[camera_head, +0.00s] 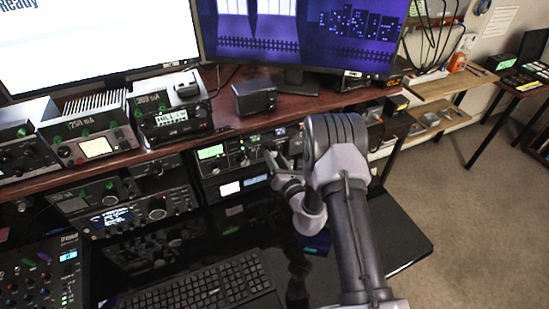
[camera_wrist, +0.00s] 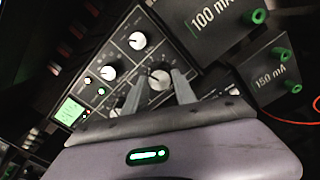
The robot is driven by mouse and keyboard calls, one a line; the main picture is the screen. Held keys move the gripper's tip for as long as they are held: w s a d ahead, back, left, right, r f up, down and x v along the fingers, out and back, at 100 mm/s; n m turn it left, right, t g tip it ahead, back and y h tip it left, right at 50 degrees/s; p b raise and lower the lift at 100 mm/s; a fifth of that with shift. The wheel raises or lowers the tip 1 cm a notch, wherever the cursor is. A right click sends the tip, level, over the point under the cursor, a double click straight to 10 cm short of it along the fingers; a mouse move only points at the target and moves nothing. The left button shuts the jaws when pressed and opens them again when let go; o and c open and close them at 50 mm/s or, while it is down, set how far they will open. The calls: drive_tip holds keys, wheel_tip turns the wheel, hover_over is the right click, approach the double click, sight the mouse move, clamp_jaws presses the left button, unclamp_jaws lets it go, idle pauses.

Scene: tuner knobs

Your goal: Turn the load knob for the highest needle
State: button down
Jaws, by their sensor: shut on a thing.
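A dark tuner panel with a lit green display (camera_wrist: 70,111) fills the upper left of the wrist view. It carries a lower right knob (camera_wrist: 160,77), a top knob (camera_wrist: 138,40) and a left knob (camera_wrist: 108,72). The labels are too small to read. My gripper (camera_wrist: 158,84) has its two grey fingers on either side of the lower right knob, shut on it. I cannot read a needle on the display.
A box marked 100 mA (camera_wrist: 212,22) and another marked 150 mA (camera_wrist: 268,78) stand close to the right of the tuner in the wrist view. In the head view, a keyboard (camera_head: 205,291) lies on the desk below, and monitors (camera_head: 305,30) stand above the shelf.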

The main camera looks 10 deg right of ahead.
drive_tip(key=c, duration=1)
unclamp_jaws()
drive_tip(key=s+d, duration=0.1)
drive_tip(key=s, duration=0.4)
drive_tip(key=s+d, duration=0.1)
drive_tip(key=s, duration=0.5)
drive_tip(key=s+d, duration=0.1)
drive_tip(key=s, duration=0.5)
drive_tip(key=shift+s+d, duration=0.1)
drive_tip(key=shift+d, duration=0.15)
drive_tip(key=w+a+n+b, duration=0.1)
drive_tip(key=w+n, duration=0.1)
drive_tip(key=w, duration=0.3)
drive_tip(key=w+a+n+b, duration=0.1)
drive_tip(key=w+n, duration=0.1)
drive_tip(key=w, duration=0.4)
drive_tip(key=w+a+n+b, duration=0.1)
drive_tip(key=w, duration=0.5)
drive_tip(key=shift+w+a+n+h+b, duration=0.25)
drive_tip(key=shift+a+n+h+b, duration=0.05)
drive_tip(key=shift+n+b, duration=0.1)
